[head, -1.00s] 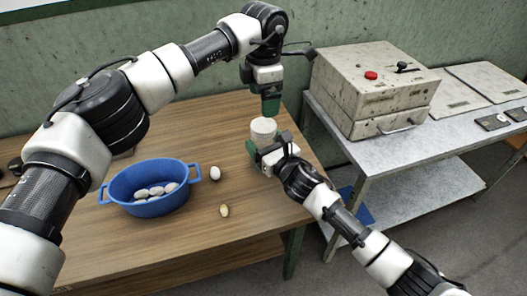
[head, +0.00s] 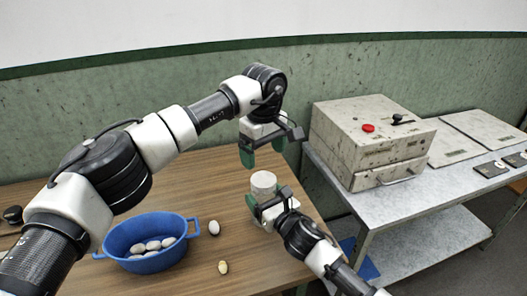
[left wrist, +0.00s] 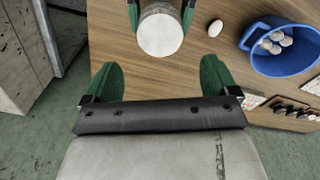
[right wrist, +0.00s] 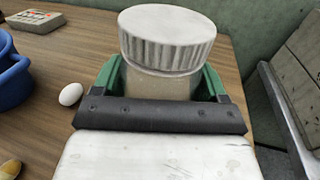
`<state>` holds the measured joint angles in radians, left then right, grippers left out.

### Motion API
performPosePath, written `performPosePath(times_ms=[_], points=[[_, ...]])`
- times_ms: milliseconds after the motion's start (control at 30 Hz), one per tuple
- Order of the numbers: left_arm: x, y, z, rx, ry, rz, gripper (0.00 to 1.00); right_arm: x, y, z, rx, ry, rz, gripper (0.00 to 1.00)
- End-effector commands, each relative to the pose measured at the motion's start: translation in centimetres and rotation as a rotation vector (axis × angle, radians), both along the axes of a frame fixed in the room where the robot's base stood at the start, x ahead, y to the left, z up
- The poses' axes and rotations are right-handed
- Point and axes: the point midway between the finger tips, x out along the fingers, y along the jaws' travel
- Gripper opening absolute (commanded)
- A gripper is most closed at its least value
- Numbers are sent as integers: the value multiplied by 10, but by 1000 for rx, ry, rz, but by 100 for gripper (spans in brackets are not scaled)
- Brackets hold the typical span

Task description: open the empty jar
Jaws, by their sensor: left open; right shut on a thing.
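The jar (right wrist: 160,85) has a pale, cloudy body and a white ribbed lid (right wrist: 167,38), which sits on it. In the head view the lid (head: 263,181) shows upright above the table. My right gripper (head: 266,208) is shut around the jar's body, below the lid; its green fingers flank the jar in the right wrist view. My left gripper (head: 263,152) is open and empty, above the lid and apart from it. In the left wrist view the lid (left wrist: 160,35) lies beyond the open fingers. The jar's contents and base are hidden.
A blue basin (head: 118,238) with several white cocoons stands on the wooden table (head: 200,178). A white cocoon (head: 214,228) and a yellowish one (head: 223,267) lie loose between basin and jar. A grey machine (head: 370,140) stands on the metal bench at right.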

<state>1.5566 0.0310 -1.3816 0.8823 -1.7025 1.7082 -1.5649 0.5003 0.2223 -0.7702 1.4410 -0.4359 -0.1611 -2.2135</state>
Motion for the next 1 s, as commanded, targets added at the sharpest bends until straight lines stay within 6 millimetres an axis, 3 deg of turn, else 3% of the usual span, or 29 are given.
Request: performPosePath(times_ms=[200,400,667,1000], points=[[0,0,0,0,1,-418,88,0,0,-1,0,2,0,7],[0,0,0,0,1,-694,88,0,0,-1,-1,3,0,7],[0,0,-7,-1,4,-815,88,0,0,-2,-1,3,0,7],[0,0,-57,-1,4,-815,88,0,0,-2,-1,3,0,7]])
